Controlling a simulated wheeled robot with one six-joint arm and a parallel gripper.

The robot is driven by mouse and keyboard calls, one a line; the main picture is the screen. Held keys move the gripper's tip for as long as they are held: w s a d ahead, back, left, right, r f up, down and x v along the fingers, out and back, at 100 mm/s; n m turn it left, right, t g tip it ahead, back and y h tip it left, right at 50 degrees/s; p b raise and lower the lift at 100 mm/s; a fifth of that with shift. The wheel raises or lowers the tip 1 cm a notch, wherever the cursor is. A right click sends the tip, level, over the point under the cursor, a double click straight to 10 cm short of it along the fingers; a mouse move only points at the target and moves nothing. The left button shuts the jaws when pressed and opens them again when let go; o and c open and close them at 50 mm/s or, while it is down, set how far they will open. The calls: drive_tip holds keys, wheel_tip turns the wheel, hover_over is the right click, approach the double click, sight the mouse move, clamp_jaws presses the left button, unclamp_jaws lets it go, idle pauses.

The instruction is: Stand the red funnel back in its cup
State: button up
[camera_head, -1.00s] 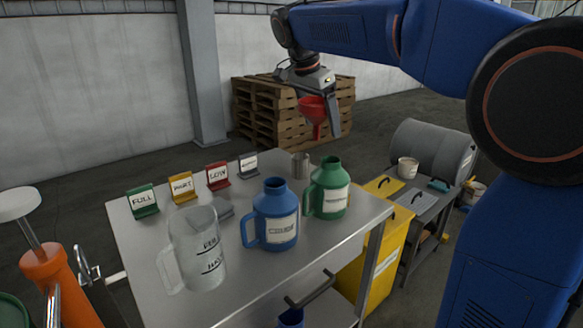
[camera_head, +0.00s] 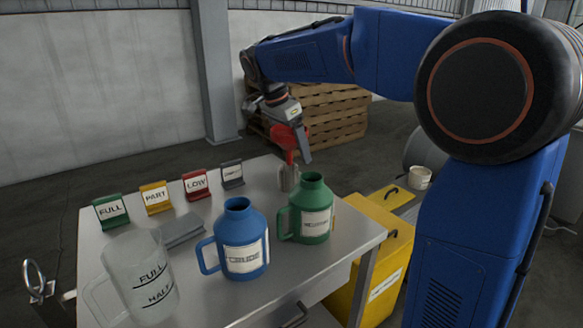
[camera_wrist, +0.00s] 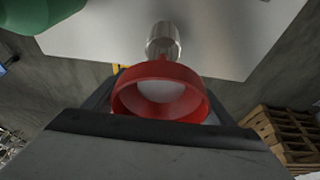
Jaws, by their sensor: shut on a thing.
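The red funnel (camera_head: 287,138) is held upright in my gripper (camera_head: 292,140), its spout pointing down. In the wrist view the funnel (camera_wrist: 160,92) shows as a wide red rim between my dark fingers, with a pale opening inside. The metal cup (camera_head: 287,182) stands at the far right corner of the steel table. In the head view the funnel's spout is directly above the cup or just at its mouth; I cannot tell whether it is inside. In the wrist view the cup (camera_wrist: 163,38) appears just beyond the funnel's rim.
A green jug (camera_head: 312,212) stands close in front of the cup, with a blue jug (camera_head: 240,240) to its left. A clear measuring jug (camera_head: 140,278) is at the front left. Several label stands line the back edge. A yellow bin (camera_head: 378,262) is right of the table (camera_head: 350,238).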

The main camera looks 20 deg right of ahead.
sight(293, 166)
drive_tip(key=shift+f, duration=2.65)
drive_tip(key=shift+f, duration=0.6)
drive_tip(key=o, duration=1)
drive_tip(key=shift+o, duration=0.2)
drive_tip(key=shift+r, duration=0.1)
drive_tip(key=shift+r, duration=0.3)
drive_tip(key=v, duration=1.2)
drive_tip(key=shift+r, duration=0.25)
drive_tip(key=shift+d, duration=0.1)
